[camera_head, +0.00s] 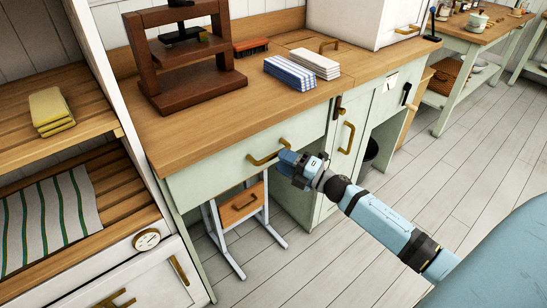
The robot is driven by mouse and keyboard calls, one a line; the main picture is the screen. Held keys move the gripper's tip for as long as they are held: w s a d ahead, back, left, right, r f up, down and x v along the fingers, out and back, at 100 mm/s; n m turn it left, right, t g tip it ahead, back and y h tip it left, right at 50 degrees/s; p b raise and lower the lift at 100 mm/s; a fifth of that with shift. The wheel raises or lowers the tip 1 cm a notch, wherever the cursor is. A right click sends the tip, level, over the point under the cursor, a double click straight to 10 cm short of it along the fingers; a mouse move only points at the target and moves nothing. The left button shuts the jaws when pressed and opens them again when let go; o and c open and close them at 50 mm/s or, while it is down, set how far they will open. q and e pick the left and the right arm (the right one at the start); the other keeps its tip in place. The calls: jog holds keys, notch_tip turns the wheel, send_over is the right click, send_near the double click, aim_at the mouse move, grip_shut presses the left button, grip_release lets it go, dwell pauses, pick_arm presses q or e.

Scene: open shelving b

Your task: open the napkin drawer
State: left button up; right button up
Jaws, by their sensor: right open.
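A pale green drawer front (222,165) sits under the wooden worktop, with a brass bar handle (262,158) on it; it looks shut. I take it for the napkin drawer, though no label shows. My right gripper (286,159) is open, with its blue fingers at the right end of this handle. I cannot tell whether the fingers touch the handle or only overlap it in the view. My left gripper is not in view.
Blue-striped (290,72) and pale (315,64) folded cloths lie on the worktop (215,118). A pale green cupboard door (335,151) is to the right. Open shelves (85,90) stand at left. The floor (400,180) at right is clear.

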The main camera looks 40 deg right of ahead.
aim_at(274, 154)
jog(key=shift+x, duration=1.9)
grip_shut()
